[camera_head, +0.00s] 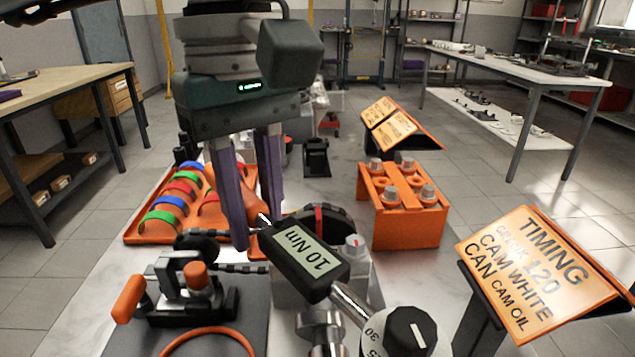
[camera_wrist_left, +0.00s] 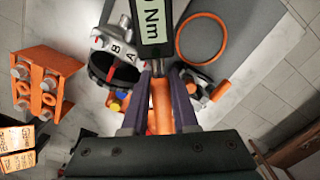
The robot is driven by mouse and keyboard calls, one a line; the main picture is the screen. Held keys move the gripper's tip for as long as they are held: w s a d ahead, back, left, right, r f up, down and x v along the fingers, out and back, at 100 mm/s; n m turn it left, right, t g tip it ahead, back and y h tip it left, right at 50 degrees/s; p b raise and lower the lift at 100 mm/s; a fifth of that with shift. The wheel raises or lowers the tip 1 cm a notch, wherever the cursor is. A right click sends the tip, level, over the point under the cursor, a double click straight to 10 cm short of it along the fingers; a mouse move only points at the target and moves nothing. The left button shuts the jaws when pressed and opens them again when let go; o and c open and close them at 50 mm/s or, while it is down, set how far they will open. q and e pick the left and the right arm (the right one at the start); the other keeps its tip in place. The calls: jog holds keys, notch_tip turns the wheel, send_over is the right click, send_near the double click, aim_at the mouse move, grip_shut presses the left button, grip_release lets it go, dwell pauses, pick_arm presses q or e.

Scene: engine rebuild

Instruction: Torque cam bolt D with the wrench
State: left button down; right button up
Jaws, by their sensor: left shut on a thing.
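My left gripper (camera_head: 256,222) is shut on the orange handle (camera_head: 264,190) of the torque wrench. The wrench has a black body (camera_head: 305,258) whose display reads 10 Nm. Its steel shaft runs toward the lower right of the head view, to a black round dial (camera_head: 400,335). In the wrist view the orange handle (camera_wrist_left: 161,105) lies between the purple fingers. A silver cam part (camera_wrist_left: 118,42) there bears the letters A and B. One bolt (camera_head: 354,246) with a red mark shows behind the wrench. I cannot make out a letter D. My right gripper is out of view.
An orange bolt block (camera_head: 410,228) stands right of the wrench. An orange tray (camera_head: 140,236) with coloured rings is at left. A black fixture with orange handles (camera_head: 130,298) stands front left near an orange ring (camera_head: 215,331). A timing sign (camera_head: 535,262) stands at right.

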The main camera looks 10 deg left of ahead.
pick_arm(q)
jog(key=shift+w+d+m+b, duration=0.7)
jog(key=shift+w+m+b, duration=0.1)
jog(key=shift+b, duration=0.65)
dwell(2.0)
dwell(0.4)
dwell(0.8)
jog(key=shift+s+a+n, duration=0.65)
jog(key=shift+s+n, duration=0.05)
jog(key=shift+s, duration=0.05)
dwell(0.6)
dwell(0.7)
jog(key=shift+r, duration=0.3)
dwell(1.0)
